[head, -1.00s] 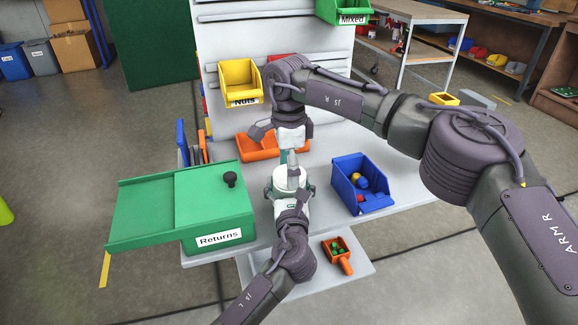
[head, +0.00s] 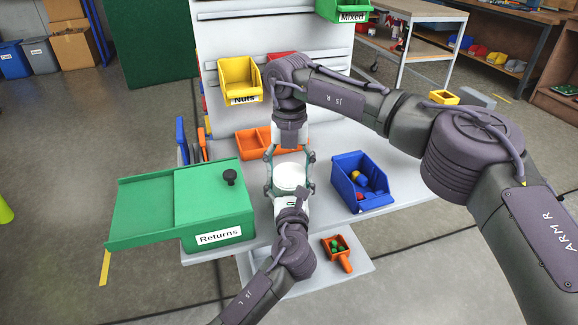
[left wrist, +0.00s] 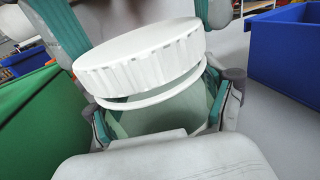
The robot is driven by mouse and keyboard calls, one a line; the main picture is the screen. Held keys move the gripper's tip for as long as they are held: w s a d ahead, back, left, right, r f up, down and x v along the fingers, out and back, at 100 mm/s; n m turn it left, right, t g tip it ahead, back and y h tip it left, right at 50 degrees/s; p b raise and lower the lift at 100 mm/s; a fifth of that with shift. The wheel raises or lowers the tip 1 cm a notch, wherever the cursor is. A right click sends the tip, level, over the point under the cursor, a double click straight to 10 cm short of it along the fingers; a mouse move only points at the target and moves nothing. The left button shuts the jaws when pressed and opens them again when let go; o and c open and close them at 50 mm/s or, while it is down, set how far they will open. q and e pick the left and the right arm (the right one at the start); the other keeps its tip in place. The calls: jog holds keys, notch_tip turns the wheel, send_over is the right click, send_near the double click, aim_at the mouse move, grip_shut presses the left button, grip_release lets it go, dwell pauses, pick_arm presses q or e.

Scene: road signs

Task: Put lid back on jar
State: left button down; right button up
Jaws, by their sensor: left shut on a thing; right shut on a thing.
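The white ribbed lid (head: 291,174) sits at the top of the jar, between the fingers of my right gripper (head: 290,166), which reaches down from above and is shut on it. In the left wrist view the lid (left wrist: 145,60) covers the mouth of the greenish clear jar (left wrist: 160,115), just above a white neck ring. I cannot tell whether it is fully seated. My left gripper (head: 290,190) is shut on the jar's sides from the front. In the head view the lid and grippers hide most of the jar.
A green Returns box (head: 215,212) with a sliding cover stands at the left. A blue bin (head: 352,205) with coloured pieces is close at the right. Orange trays (head: 255,145) and a yellow Nuts bin (head: 240,80) are behind.

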jog(key=m, duration=0.6)
jog(key=shift+m, duration=0.3)
jog(key=m, duration=1.2)
jog(key=shift+m, duration=0.3)
jog(key=m, duration=0.5)
jog(key=shift+s+m, duration=0.1)
jog(key=shift+m, duration=0.3)
jog(key=o, duration=0.7)
